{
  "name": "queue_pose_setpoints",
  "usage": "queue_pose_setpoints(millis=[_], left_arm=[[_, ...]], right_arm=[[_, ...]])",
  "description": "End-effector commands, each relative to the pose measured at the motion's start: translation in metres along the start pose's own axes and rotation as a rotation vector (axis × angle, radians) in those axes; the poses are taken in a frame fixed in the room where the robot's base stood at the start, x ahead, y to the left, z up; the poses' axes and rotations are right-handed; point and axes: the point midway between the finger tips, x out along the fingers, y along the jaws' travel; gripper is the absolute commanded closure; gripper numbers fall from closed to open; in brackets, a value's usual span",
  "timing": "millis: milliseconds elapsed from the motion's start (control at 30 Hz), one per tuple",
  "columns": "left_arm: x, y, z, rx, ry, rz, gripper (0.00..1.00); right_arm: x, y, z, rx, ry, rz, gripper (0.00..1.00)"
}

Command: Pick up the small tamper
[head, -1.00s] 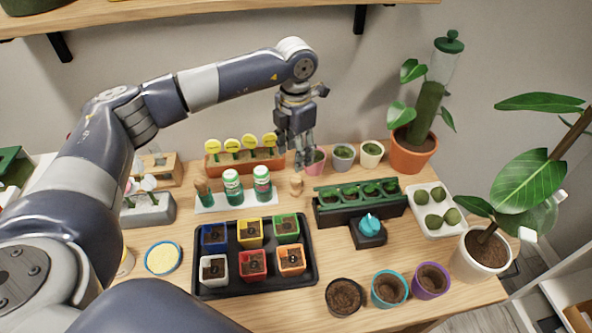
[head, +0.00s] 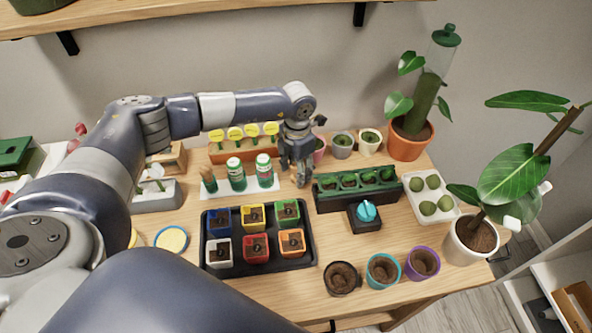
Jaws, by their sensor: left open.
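My left gripper (head: 297,180) is open and points down at the table, between the white mat with the green-and-white bottles and the dark green planter. The small tamper, a little pale wooden piece seen standing there earlier, is now largely or fully covered by the gripper's fingers. I cannot tell whether the fingers touch it. My right gripper is not in view.
Left of the gripper stand green-and-white bottles (head: 264,170) on a white mat. To its right is the long dark green planter (head: 327,202). A black tray (head: 312,258) of coloured pots lies in front. A pink pot (head: 320,150) stands close behind.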

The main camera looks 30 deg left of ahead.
Motion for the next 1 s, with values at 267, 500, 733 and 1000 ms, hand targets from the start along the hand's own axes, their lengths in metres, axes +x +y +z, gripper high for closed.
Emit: queue_pose_setpoints(millis=[267,500,733,1000], left_arm=[[0.0,0.0,0.0,0.0,0.0,0.0,0.91],[0.0,0.0,0.0,0.0,0.0,0.0,0.97],[-0.007,0.0,0.001,0.0,-0.004,0.0,0.97],[-0.056,0.001,0.002,0.002,-0.007,0.002,0.97]], right_arm=[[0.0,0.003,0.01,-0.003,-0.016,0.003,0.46],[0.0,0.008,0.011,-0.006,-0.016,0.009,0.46],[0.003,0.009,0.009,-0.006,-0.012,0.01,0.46],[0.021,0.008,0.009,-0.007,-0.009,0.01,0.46]])
